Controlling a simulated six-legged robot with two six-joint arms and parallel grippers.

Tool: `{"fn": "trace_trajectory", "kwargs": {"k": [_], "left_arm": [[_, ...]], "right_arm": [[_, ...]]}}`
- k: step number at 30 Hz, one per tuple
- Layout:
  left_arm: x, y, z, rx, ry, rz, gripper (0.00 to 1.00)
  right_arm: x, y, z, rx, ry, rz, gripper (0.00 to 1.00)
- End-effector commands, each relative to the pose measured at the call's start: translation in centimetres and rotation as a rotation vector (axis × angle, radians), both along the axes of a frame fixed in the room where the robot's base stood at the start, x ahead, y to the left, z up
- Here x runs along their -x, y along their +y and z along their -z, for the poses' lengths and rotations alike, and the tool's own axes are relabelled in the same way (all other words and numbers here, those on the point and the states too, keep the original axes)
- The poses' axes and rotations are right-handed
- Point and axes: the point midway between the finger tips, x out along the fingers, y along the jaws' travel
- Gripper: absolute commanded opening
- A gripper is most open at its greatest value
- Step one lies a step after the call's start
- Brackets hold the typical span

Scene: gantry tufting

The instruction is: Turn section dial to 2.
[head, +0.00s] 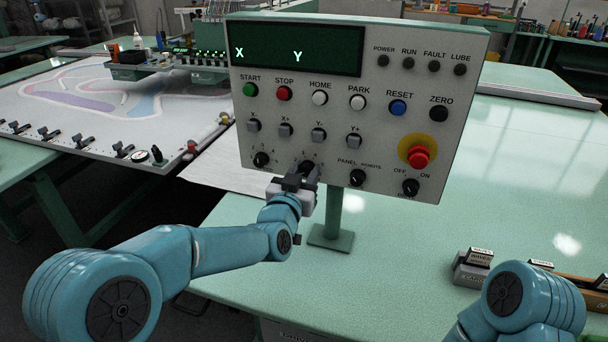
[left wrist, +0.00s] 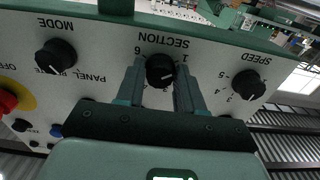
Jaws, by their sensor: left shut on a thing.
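The section dial (head: 306,167) is a black round knob on the lower part of the white control panel (head: 215,110). In the left wrist view the dial (left wrist: 160,70) appears upside down under the word SECTION, with a 6 and a 1 readable beside it. My left gripper (head: 304,176) is at the panel face, its two fingers on either side of the dial and shut on it. In the left wrist view the fingers (left wrist: 160,84) flank the knob. I cannot tell which number its pointer marks. My right gripper is out of view.
The speed dial (head: 261,159) and mode dial (head: 357,178) sit either side of the section dial. The red emergency stop (head: 418,157) is further right. The panel stands on a green post (head: 333,215) on a green table (head: 420,260), mostly clear in front.

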Motion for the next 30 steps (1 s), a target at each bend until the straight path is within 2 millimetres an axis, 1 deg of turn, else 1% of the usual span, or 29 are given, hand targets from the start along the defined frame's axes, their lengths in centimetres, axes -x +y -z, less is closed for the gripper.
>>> {"fn": "trace_trajectory", "kwargs": {"k": [8,15,24,30], "left_arm": [[0.0,0.0,0.2,-0.11,-0.039,0.0,0.07],[0.0,0.0,0.1,-0.302,-0.102,0.0,0.07],[0.0,0.0,0.0,-0.55,-0.181,0.0,0.07],[0.0,0.0,-0.1,-0.68,-0.223,0.0,0.07]], "right_arm": [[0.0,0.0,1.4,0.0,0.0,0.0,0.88],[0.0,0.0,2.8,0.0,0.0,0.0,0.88],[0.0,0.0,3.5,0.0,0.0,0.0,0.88],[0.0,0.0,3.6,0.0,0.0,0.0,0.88]]}}
